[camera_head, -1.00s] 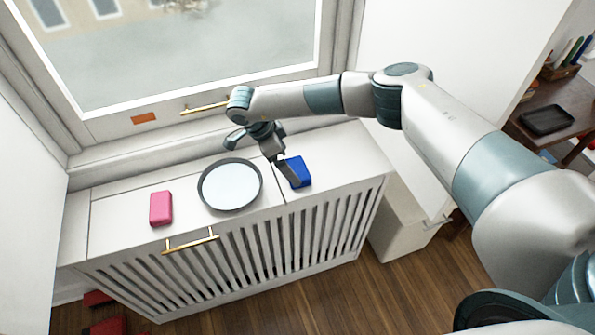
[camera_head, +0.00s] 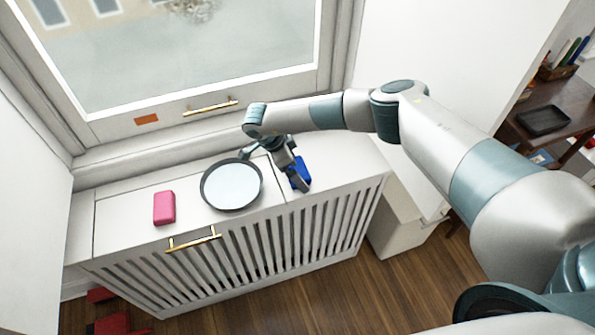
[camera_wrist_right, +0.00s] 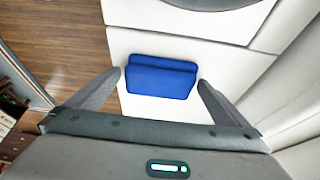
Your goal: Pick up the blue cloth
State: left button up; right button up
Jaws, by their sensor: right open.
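The blue cloth (camera_head: 300,172) is a folded block on the white slatted cabinet top, right of the round pan. In the right wrist view the blue cloth (camera_wrist_right: 161,77) lies between the two fingers, slightly ahead of the fingertips. My right gripper (camera_head: 297,175) is at the cloth and hides part of it in the head view. In the right wrist view the right gripper (camera_wrist_right: 160,80) is open, one finger on each side of the cloth with a small gap on both sides. My left gripper is not in view.
A round grey pan (camera_head: 205,197) and a pink block (camera_head: 164,208) stand on the cabinet top (camera_head: 130,205) to the left. A window with a brass handle (camera_head: 210,107) rises behind. A wooden table with a black tray (camera_head: 543,121) is at the far right.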

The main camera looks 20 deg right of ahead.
jog(key=c, duration=0.9)
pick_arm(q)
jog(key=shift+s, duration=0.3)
pick_arm(e)
jog(key=shift+c, duration=0.2)
jog(key=shift+r, duration=0.15)
